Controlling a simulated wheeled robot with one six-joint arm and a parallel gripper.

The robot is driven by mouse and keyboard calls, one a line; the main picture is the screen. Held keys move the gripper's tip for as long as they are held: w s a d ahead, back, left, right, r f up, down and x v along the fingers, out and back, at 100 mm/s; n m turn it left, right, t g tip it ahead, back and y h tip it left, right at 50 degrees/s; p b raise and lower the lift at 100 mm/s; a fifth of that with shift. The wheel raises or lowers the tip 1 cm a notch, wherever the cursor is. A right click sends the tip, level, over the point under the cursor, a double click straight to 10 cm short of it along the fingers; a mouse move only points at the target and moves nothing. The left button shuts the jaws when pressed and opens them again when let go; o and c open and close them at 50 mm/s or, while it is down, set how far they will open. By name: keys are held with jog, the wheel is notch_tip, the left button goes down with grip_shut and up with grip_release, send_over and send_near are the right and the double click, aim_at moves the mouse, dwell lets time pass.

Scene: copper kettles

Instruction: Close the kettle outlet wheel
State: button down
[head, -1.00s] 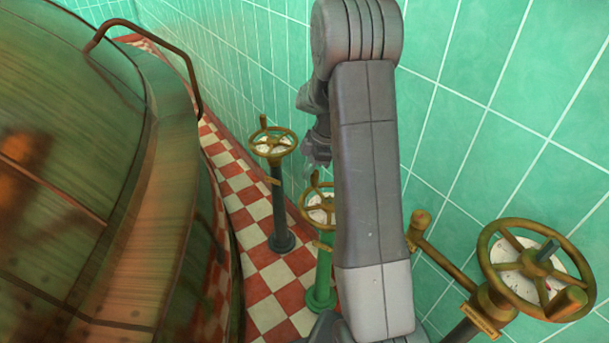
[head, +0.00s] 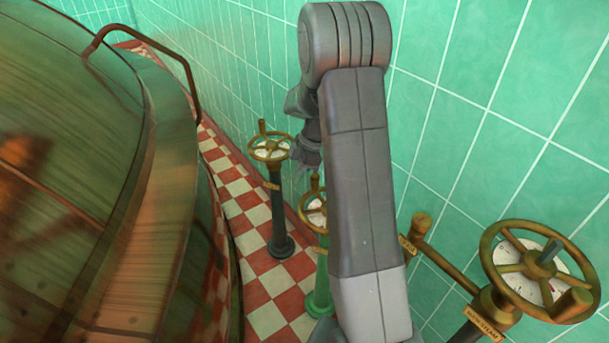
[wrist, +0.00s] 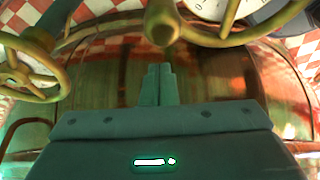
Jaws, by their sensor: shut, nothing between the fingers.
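Several brass handwheels are in view, and I cannot tell from their plates which is the outlet wheel. In the head view a far wheel (head: 270,148) tops a dark post. A middle wheel (head: 311,219) tops a green post, partly hidden by my arm. A large near wheel (head: 499,256) stands at right, with a small label plate below it. My gripper (head: 309,163) is near the far and middle wheels, above the middle one. In the wrist view my gripper (wrist: 158,70) is shut and empty. One wheel (wrist: 32,76) is at left; another wheel's knob (wrist: 161,23) is just beyond the fingertips.
A large copper kettle (head: 165,230) with a curved rail (head: 150,42) fills the left. A green tiled wall (head: 470,130) bounds the right. A narrow red-and-white checked floor (head: 236,187) runs between them. A brass pipe fitting (head: 421,226) sits beside my arm.

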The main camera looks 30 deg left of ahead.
jog(key=p+v, duration=0.1)
jog(key=v, duration=0.8)
jog(key=shift+s+r+p, duration=0.25)
jog(key=shift+r+p, duration=0.05)
jog(key=shift+r, duration=0.15)
jog(key=shift+a, duration=0.15)
notch_tip(320, 180, down, 9)
jog(key=shift+w+d+f+b, duration=0.15)
jog(key=shift+d+f+b, duration=0.05)
jog(key=shift+d+b, duration=0.15)
jog(key=shift+a, duration=0.15)
